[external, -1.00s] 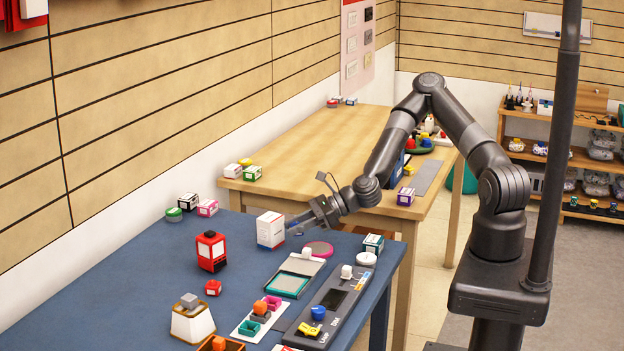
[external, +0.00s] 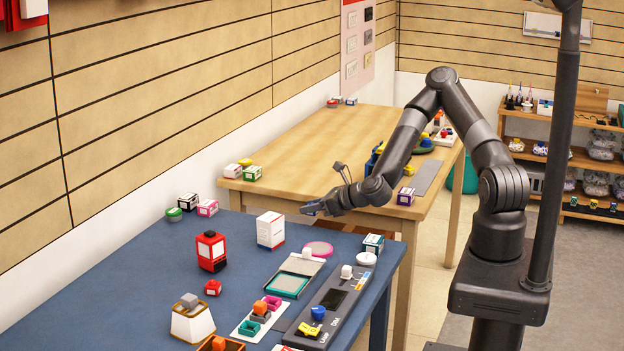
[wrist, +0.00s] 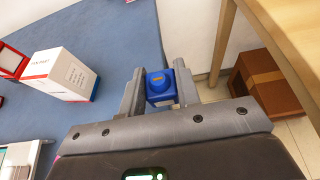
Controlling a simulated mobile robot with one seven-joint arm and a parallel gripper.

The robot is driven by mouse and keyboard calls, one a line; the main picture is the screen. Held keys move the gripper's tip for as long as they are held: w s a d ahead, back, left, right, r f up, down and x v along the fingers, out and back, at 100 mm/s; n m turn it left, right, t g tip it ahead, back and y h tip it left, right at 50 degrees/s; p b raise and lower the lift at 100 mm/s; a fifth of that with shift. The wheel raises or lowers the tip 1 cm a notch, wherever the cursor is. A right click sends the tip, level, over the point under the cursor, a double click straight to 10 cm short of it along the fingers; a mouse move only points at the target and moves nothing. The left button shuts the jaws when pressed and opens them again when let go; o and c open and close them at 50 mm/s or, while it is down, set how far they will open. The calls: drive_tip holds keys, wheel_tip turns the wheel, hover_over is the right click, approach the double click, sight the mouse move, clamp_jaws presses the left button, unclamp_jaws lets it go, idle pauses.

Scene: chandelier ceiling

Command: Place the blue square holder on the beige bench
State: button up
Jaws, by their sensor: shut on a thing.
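The holder is hard to make out there. The beige bench (external: 310,140) stands behind the blue table, to the upper right. Its edge (wrist: 290,52) shows at the upper right of the wrist view, apart from the holder.
A white box (external: 270,230) stands on the blue table (external: 130,270), left of my gripper. The beige bench's middle is clear. Small boxes (external: 252,173) stand at its near left corner, and a grey strip (external: 430,177) lies on its right side.

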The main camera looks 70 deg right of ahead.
wheel_tip(320, 180, up, 13)
drive_tip(key=n+g+y, duration=0.9)
drive_tip(key=n+y, duration=0.3)
drive_tip(key=n, duration=0.2)
hover_over(219, 316)
wheel_tip(219, 316, down, 12)
drive_tip(key=shift+d+f, duration=0.1)
drive_tip(key=shift+d, duration=0.05)
drive_tip(key=shift+y, duration=0.3)
drive_tip(key=shift+f, duration=2.05)
drive_tip(key=shift+f+m+t, duration=0.15)
drive_tip(key=shift+m+t, duration=0.15)
drive_tip(key=shift+t, duration=0.1)
